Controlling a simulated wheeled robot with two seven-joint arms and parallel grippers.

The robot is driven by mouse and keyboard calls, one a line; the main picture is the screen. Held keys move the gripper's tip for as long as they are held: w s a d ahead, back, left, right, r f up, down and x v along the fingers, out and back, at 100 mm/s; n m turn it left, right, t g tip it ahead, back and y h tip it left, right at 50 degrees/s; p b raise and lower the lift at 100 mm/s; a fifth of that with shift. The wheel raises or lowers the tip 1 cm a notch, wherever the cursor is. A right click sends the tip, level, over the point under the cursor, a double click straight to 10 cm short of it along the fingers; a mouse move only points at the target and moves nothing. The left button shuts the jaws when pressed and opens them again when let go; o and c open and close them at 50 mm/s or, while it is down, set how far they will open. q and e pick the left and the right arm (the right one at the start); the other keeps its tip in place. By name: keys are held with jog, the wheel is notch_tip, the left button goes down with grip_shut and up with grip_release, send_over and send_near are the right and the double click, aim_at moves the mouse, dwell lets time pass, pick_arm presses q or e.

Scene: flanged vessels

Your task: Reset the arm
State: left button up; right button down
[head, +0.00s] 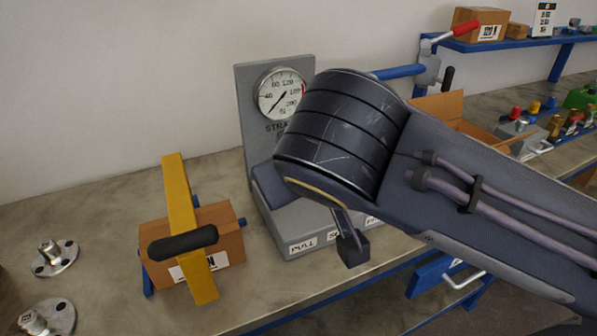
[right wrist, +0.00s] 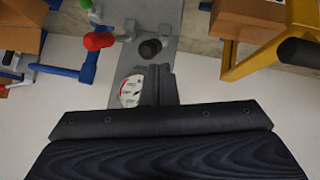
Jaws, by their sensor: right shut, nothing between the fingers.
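My right arm comes in from the right in the head view, and its dark forearm and ribbed wrist cover part of a grey gauge stand. My right gripper (right wrist: 160,72) shows in the right wrist view, its narrow dark fingers shut and empty beside the gauge's white dial. The gauge (head: 282,94) stands upright on the stand (head: 247,90), its needle pointing to the lower left. A blue bar (head: 398,72) beside the stand ends at a grey clamp with a red handle (head: 467,28). My left gripper is out of view.
A yellow bar (head: 180,195) with a black handle stands against a cardboard box (head: 225,240) on the bench. Flanged vessel parts (head: 55,257) lie at the left. A blue shelf (head: 520,43) and several coloured fittings are at the right.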

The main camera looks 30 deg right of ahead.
pick_arm(q)
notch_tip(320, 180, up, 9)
jog(key=p, duration=0.9)
pick_arm(e)
jog(key=s+d+f+m+g+y, duration=0.2)
jog(key=s+f+y, duration=0.4)
jog(key=f, duration=0.8)
jog(key=shift+s+d+g+y, duration=0.15)
jog(key=shift+s+g+y, duration=0.25)
jog(key=shift+s+g, duration=0.55)
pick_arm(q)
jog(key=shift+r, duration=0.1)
pick_arm(e)
jog(key=shift+s+r+t, duration=0.1)
jog(key=shift+s+t, duration=0.15)
